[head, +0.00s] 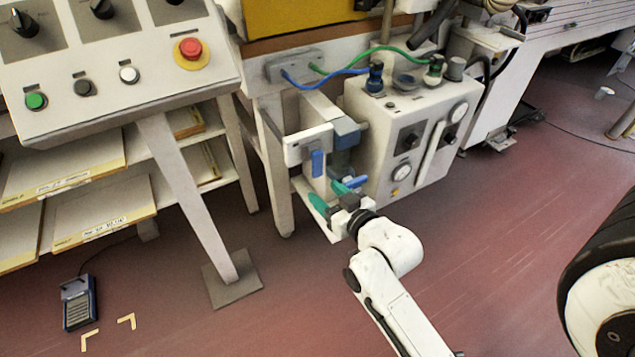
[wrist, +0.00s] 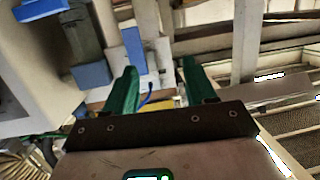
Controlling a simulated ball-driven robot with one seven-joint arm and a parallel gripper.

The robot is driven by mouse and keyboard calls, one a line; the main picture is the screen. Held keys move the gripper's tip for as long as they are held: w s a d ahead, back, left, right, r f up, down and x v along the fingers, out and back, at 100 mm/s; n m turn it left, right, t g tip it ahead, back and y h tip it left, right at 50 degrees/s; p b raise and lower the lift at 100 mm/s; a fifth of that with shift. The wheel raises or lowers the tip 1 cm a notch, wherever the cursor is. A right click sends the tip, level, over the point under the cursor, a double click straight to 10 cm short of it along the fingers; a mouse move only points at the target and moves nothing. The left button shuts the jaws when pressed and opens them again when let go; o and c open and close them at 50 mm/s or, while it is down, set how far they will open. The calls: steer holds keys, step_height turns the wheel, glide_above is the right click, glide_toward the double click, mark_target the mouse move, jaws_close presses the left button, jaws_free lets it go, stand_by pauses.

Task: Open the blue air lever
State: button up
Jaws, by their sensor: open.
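A blue upright lever (head: 317,163) hangs from a white bracket (head: 305,145) left of the grey-white control box. In the wrist view a blue bar (wrist: 133,48) on a white plate, probably this lever, stands just beyond my left finger. A second blue handle (head: 357,181) sits lower right, close to my gripper; no label shows which one is the air lever. My gripper (head: 329,195) is below the hanging lever, its green fingers apart and empty. The gap between the fingers also shows in the wrist view (wrist: 160,72), with no lever between them.
The control box (head: 385,150) with knobs and gauges stands right of my gripper. Blue (head: 325,76) and green (head: 385,50) hoses run above. A console (head: 110,95) with a red stop button and shelves (head: 70,180) are at left.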

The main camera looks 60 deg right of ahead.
mark_target(319, 164)
steer(key=w+d+h+b, duration=0.1)
steer(key=w+d, duration=0.1)
steer(key=d, duration=0.1)
steer(key=w+d+h+b, duration=0.1)
steer(key=w+d, duration=0.2)
steer(key=w+d+m+t+b, duration=0.1)
steer(key=w+d, duration=0.1)
steer(key=shift+w+d+f+h+b, duration=0.35)
steer(key=shift+w+d+h, duration=0.05)
stand_by(0.3)
jaws_close()
stand_by(0.4)
